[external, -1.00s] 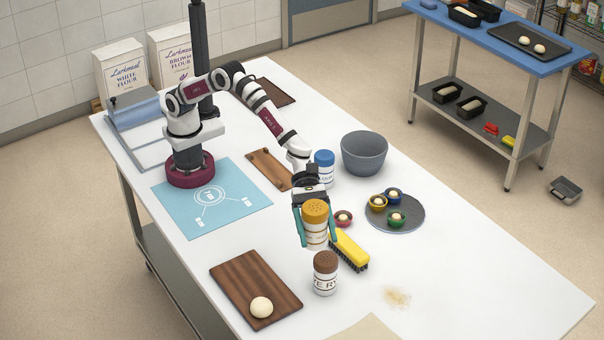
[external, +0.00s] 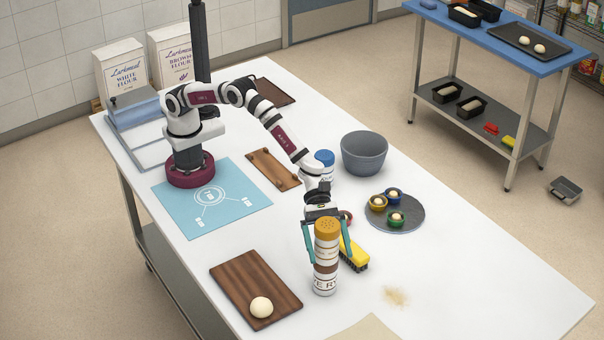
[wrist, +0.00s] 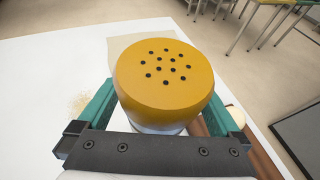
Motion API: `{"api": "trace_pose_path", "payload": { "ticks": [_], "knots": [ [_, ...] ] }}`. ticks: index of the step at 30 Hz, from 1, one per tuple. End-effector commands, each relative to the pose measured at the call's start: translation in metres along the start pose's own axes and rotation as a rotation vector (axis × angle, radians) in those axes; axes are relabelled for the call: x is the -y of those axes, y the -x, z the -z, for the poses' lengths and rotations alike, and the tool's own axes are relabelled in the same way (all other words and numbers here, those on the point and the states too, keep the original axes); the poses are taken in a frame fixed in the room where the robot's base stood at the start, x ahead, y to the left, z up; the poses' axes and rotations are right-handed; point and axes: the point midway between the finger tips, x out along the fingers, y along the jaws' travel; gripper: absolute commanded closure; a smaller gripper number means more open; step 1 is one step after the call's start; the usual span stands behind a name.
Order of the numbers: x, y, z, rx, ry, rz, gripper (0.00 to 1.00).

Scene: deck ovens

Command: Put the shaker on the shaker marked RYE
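The shaker with the yellow perforated cap (external: 327,230) is upright between the teal fingers of my gripper (external: 327,254). Its cap (wrist: 165,75) fills the middle of the wrist view, with a finger on each side. Below it in the external view is the shaker with the letters "ERY" showing (external: 325,284), upright on the white table. The held shaker is lined up over this lower shaker and hides the top of its brown cap. They look stacked, but I cannot tell whether they touch. The lower shaker is hidden in the wrist view.
A yellow brush (external: 354,256) lies just right of the shakers. A wooden board (external: 240,278) with a dough ball (external: 261,307) is at left. A round grey tray (external: 412,218) with small bowls, a grey bowl (external: 364,153) and a blue-capped shaker (external: 325,160) stand behind.

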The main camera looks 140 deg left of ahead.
Motion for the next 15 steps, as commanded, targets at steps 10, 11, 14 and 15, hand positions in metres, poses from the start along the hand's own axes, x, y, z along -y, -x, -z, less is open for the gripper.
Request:
{"api": "trace_pose_path", "payload": {
  "ticks": [10, 11, 14, 15],
  "knots": [
    [-0.001, 0.038, -0.003, 0.000, 0.002, -0.003, 0.00],
    [-0.001, 0.046, -0.003, 0.000, 0.001, -0.002, 0.00],
    [-0.001, 0.071, -0.003, 0.000, 0.002, -0.003, 0.00],
    [-0.001, 0.080, -0.003, 0.001, 0.000, -0.002, 0.00]
  ]
}}
